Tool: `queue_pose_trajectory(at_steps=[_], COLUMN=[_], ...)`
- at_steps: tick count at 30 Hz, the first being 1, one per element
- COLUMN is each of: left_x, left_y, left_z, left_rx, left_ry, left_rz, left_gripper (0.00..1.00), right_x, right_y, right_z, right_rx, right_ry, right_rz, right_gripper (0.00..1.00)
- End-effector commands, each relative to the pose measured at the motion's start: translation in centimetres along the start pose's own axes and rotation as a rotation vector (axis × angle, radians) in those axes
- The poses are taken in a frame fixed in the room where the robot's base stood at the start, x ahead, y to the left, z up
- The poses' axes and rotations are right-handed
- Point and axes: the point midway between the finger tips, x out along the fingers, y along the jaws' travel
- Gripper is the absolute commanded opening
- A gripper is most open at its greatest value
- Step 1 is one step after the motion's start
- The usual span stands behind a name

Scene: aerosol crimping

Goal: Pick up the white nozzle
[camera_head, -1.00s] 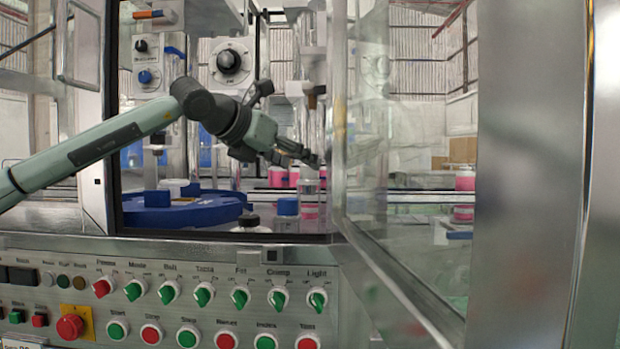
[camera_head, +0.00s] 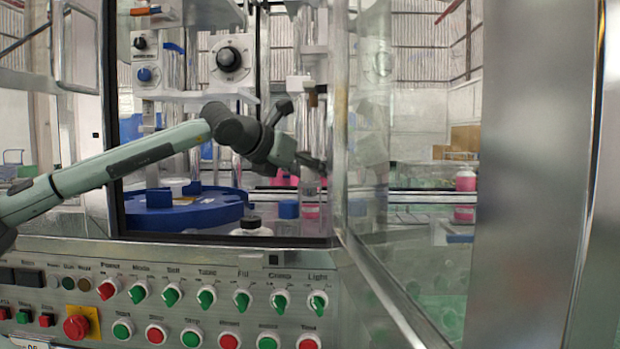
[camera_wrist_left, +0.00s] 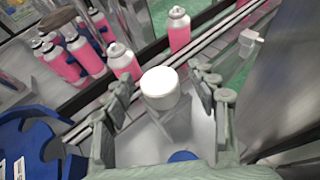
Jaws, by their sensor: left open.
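A white round-topped piece (camera_wrist_left: 160,86), which looks like the white nozzle, shows in the left wrist view between the fingers of my left gripper (camera_wrist_left: 168,90). The fingers stand apart on both sides of it, and I cannot see contact. In the head view my left gripper (camera_head: 304,136) is inside the machine opening, with its fingers spread. I cannot make out the nozzle clearly there. My right gripper is not in view.
Pink cans (camera_wrist_left: 123,62) stand beyond the gripper near a rail. A blue turntable (camera_head: 185,211) is to the left, with a small blue block (camera_head: 288,209) beside it. A glass door (camera_head: 375,150) stands open on the right; the control panel (camera_head: 200,290) is in front.

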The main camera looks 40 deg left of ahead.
Motion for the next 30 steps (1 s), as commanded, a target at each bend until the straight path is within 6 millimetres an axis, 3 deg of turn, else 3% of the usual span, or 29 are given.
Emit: queue_pose_trajectory(at_steps=[5,19,30], left_x=[0.02,-0.01,-0.19], left_y=[0.00,0.00,0.01], left_z=[-0.03,-0.02,0.42], left_rx=[0.000,0.001,0.001], left_ry=[0.000,0.000,-0.001], left_rz=[0.000,0.000,0.000], left_gripper=[0.58,0.01,0.00], right_x=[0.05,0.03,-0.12], right_y=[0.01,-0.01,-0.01], right_z=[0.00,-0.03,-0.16], right_rx=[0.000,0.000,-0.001], right_ry=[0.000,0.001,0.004], right_rz=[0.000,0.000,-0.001], right_gripper=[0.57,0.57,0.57])
